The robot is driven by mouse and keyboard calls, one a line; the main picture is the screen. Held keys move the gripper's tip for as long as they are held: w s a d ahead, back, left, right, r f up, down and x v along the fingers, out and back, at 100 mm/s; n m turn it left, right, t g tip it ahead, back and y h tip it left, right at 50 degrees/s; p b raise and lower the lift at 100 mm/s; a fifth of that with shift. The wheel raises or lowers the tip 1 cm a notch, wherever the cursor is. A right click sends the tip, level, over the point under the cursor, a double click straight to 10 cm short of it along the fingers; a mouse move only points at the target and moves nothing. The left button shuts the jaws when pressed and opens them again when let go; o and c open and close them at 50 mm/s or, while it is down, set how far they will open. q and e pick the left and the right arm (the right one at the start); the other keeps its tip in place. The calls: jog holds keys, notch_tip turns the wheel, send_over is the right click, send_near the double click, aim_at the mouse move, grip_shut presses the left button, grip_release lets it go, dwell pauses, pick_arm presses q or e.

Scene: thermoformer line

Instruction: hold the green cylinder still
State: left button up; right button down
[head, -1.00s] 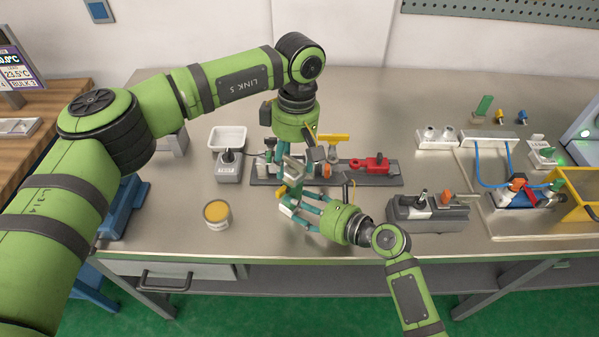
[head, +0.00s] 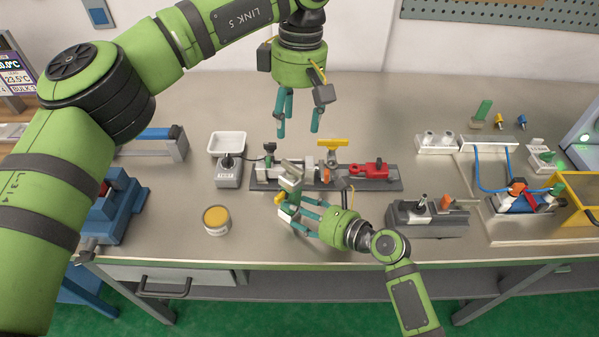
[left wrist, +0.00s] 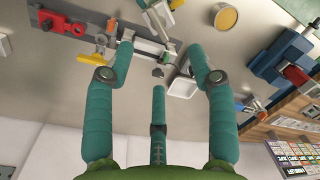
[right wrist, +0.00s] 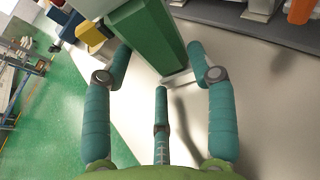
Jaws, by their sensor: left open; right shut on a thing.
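The green cylinder (head: 288,188) stands a little tilted above the near middle of the bench, with a grey piece at its top and a yellow part low on its left. In the right wrist view the green cylinder (right wrist: 150,38) looks like a long green body with flat faces. My right gripper (head: 303,211) is shut on it from the right; its fingers partly hide it. My left gripper (head: 298,130) is open and empty, pointing down above and behind the cylinder, apart from it. The left wrist view shows nothing between its fingers (left wrist: 161,45).
A dark fixture rail (head: 390,184) with a red clamp (head: 370,170) and a yellow-topped part (head: 333,143) lies behind the cylinder. A yellow-topped can (head: 216,220), a grey box (head: 229,177) and a white tray (head: 228,143) stand left. Bench is clear between can and cylinder.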

pick_arm(q)
notch_tip(320, 180, up, 8)
jog(key=shift+r, duration=0.15)
pick_arm(e)
jog(key=shift+s+a+f, duration=0.1)
dwell(0.7)
jog(key=shift+c, duration=1.5)
grip_release()
jog(key=v, duration=1.1)
jog(key=shift+f, duration=0.1)
jog(key=shift+s+d+r, duration=0.25)
jog(key=shift+d+r, duration=0.05)
jog(key=shift+d, duration=0.05)
pick_arm(q)
notch_tip(320, 180, up, 10)
jog(key=p, duration=1)
pick_arm(e)
notch_tip(320, 180, up, 8)
